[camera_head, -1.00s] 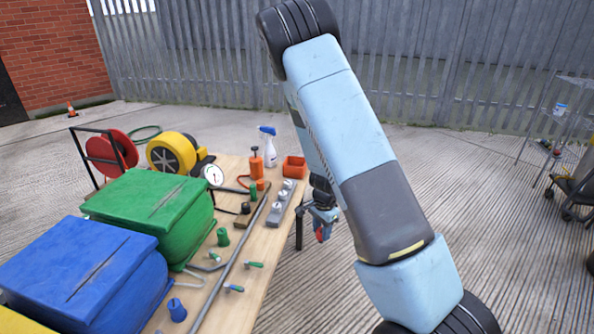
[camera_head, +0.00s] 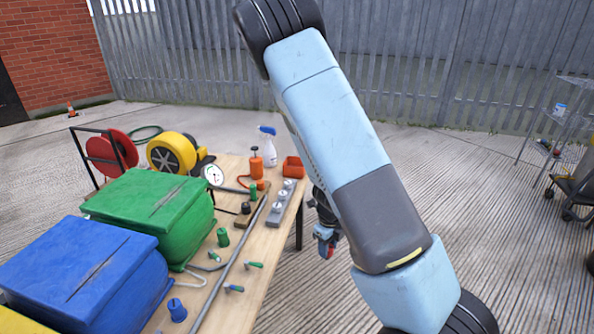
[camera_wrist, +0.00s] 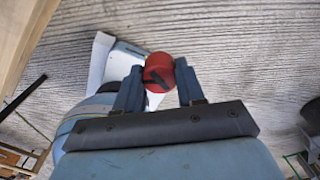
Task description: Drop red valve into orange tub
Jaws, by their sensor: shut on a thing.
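In the wrist view, my gripper (camera_wrist: 157,88) is shut on the red valve (camera_wrist: 158,70), which sits between the two fingertips. In the head view, my gripper (camera_head: 327,245) hangs beyond the table's right edge, over the concrete floor, and a bit of red shows at its fingers. The orange tub (camera_head: 293,167) is a small open box at the far right corner of the table. My gripper is apart from it, nearer to me and to its right. The tub's inside is mostly hidden by its walls.
The wooden table (camera_head: 262,268) carries green (camera_head: 150,210) and blue (camera_head: 85,270) bags, a long pipe (camera_head: 232,262), a grey block with knobs (camera_head: 281,203), an orange pump (camera_head: 256,168) and a spray bottle (camera_head: 269,147) beside the tub. Open floor lies right of the table.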

